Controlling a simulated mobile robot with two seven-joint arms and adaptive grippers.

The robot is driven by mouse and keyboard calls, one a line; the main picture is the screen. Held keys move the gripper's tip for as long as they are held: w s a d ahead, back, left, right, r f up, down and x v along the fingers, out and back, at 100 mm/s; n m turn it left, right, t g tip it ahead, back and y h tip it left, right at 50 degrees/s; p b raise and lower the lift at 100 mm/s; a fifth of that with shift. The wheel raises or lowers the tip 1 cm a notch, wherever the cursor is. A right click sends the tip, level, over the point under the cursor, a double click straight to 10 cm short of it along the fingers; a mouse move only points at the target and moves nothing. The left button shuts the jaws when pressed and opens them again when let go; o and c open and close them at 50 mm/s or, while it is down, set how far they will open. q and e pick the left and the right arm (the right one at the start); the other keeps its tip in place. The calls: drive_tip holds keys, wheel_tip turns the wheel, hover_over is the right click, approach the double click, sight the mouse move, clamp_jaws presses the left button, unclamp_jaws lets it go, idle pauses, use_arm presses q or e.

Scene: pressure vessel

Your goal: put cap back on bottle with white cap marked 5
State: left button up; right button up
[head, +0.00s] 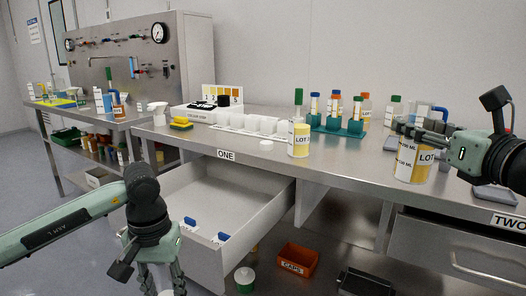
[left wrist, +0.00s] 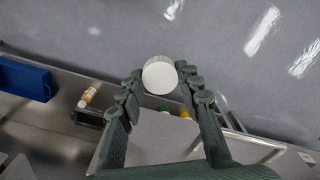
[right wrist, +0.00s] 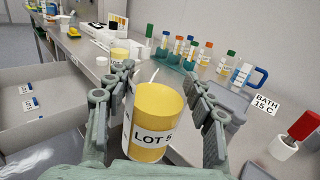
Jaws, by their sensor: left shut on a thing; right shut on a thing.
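My right gripper (head: 418,134) is shut on a bottle (head: 412,168) above the counter at the right. The bottle has a white band, yellow contents and no cap on top. In the right wrist view the bottle (right wrist: 153,122) reads LOT 5 and stands near upright between the fingers. My left gripper (left wrist: 160,88) is shut on a round white cap (left wrist: 159,76), held at its fingertips. In the head view the left gripper is low at the bottom left, in front of the open drawer, its tips near the picture edge. The cap's marking is not readable.
A second yellow LOT bottle (head: 301,140) stands on the counter, with a white disc (head: 266,146) beside it. A teal rack (head: 335,126) of tubes stands behind. The drawer (head: 215,250) is open. An orange CAPS bin (head: 298,260) sits below. A clear counter strip lies in front.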

drive_tip(key=shift+m, duration=0.3)
drive_tip(key=d+f, duration=0.1)
drive_tip(key=f, duration=0.2)
drive_tip(key=s+f, duration=0.1)
drive_tip(key=f, duration=0.3)
drive_tip(key=d+f, duration=0.1)
drive_tip(key=f, duration=0.3)
drive_tip(key=shift+s+d, duration=0.25)
drive_tip(key=shift+d, duration=0.05)
drive_tip(key=s+a+f+h, duration=0.1)
drive_tip(key=s+a+f, duration=0.3)
drive_tip(key=f, duration=0.5)
drive_tip(key=s+a+f+m+h, duration=0.1)
drive_tip(key=s+a+f, duration=0.3)
drive_tip(key=a+f, duration=0.5)
drive_tip(key=shift+s+f+m+h, duration=0.15)
drive_tip(key=shift+s+m+h, duration=0.15)
drive_tip(key=shift+h, duration=0.4)
drive_tip(key=s+a+r+n+g+y, duration=0.1)
drive_tip(key=s+a+n+g+y, duration=0.1)
drive_tip(key=a+n+y, duration=0.6)
drive_tip(key=a+g+y, duration=0.1)
drive_tip(key=a+y, duration=0.2)
drive_tip(key=a, duration=0.2)
drive_tip(key=shift+a+g+y, duration=0.25)
drive_tip(key=shift+g+y, duration=0.05)
drive_tip(key=shift+g, duration=0.1)
